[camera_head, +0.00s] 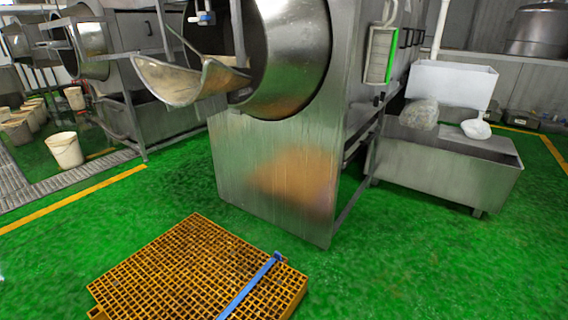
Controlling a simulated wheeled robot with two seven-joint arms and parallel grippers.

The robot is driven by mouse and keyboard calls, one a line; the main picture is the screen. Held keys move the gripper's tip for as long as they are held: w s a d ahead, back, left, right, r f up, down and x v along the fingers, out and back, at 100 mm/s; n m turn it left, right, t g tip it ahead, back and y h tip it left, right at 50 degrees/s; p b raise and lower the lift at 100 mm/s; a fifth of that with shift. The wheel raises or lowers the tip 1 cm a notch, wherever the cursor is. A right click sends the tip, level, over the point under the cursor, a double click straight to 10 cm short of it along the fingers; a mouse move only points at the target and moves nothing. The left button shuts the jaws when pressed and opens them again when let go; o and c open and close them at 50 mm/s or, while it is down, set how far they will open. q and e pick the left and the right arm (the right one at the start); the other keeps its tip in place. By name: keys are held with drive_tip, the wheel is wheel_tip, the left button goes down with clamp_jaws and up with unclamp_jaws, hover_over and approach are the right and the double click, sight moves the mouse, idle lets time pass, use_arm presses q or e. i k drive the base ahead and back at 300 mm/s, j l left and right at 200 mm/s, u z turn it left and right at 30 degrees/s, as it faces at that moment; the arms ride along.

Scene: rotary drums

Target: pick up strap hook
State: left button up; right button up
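A long blue bar or strap-like piece (250,286) lies slantwise across the right part of a yellow grated platform (180,262) on the floor. Its far end looks bent or thickened, like a hook, near the platform's right corner. Its near end runs out of the bottom of the picture. A small blue and white fitting (202,18) sits on a rail in front of the drum; I cannot tell what it is. Neither of my grippers shows in the head view.
A large steel drum machine (275,170) with a chute (180,82) stands behind the platform. A steel trough (450,170) stands at right, a white bucket (66,150) at left. Green floor (420,260) is clear right of the platform.

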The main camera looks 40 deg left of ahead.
sight(278, 254)
drive_tip(key=i+l+u, duration=0.1)
drive_tip(key=i+u, duration=0.35)
drive_tip(key=i, duration=1.05)
